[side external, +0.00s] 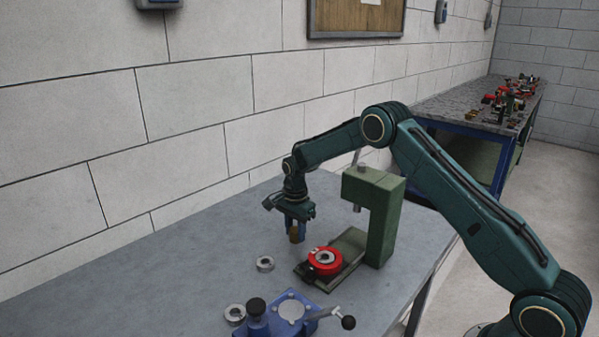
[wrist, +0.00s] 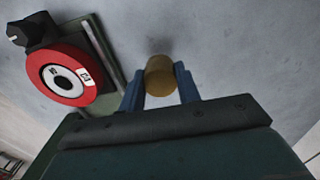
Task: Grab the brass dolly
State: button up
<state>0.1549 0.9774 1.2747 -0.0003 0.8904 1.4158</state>
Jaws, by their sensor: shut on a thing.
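The brass dolly (wrist: 160,77) is a short brass-coloured cylinder. It also shows in the side view (side external: 294,235), low between the fingers. My gripper (wrist: 158,84) has its two blue fingers shut on the dolly, one on each side. In the side view my gripper (side external: 295,228) points down behind and left of the green press. The dolly's lower end is close to the table, and I cannot tell whether it touches.
A green press (side external: 385,215) stands right of my gripper, with a red ring-shaped part (side external: 325,262) on its base. A metal ring (side external: 265,264) lies nearby, and another ring (side external: 235,314) lies by a blue fixture (side external: 290,310). The table (side external: 190,260) is clear on the left.

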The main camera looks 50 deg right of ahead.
aim_at(296, 229)
notch_tip(296, 229, up, 17)
jog(key=shift+r, duration=0.2)
dwell(0.3)
dwell(0.5)
